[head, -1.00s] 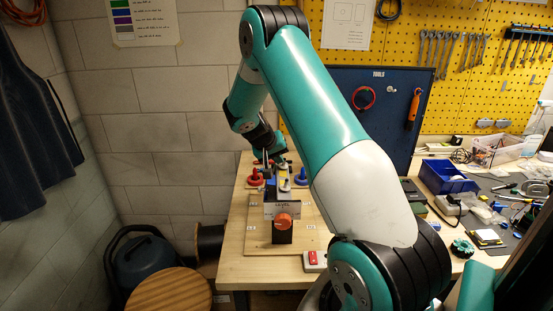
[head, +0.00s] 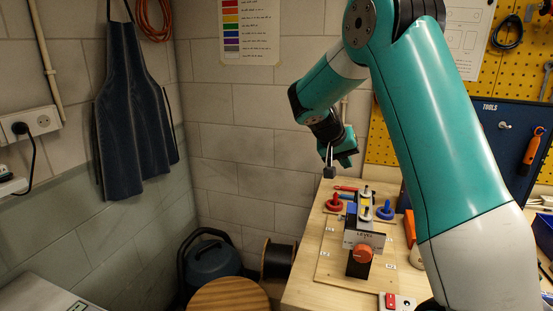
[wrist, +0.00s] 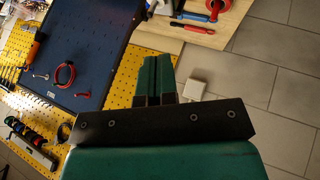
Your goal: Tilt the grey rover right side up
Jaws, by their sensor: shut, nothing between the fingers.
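I cannot make out a grey rover for certain in either view. My gripper (head: 329,171) is shut and empty, held in the air above the far end of the wooden bench. Its shut teal and black fingers also show in the wrist view (wrist: 157,72). On the bench below stands a pale block marked LEVEL (head: 364,239) with an orange-red knob (head: 363,253) on a dark post in front. Small blue, yellow and grey parts crowd behind it and are too small to tell apart.
A red ringed peg (head: 335,203) and a blue ringed peg (head: 386,210) flank the block. A blue tool board (head: 492,140) stands at right. My arm hides part of the bench.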

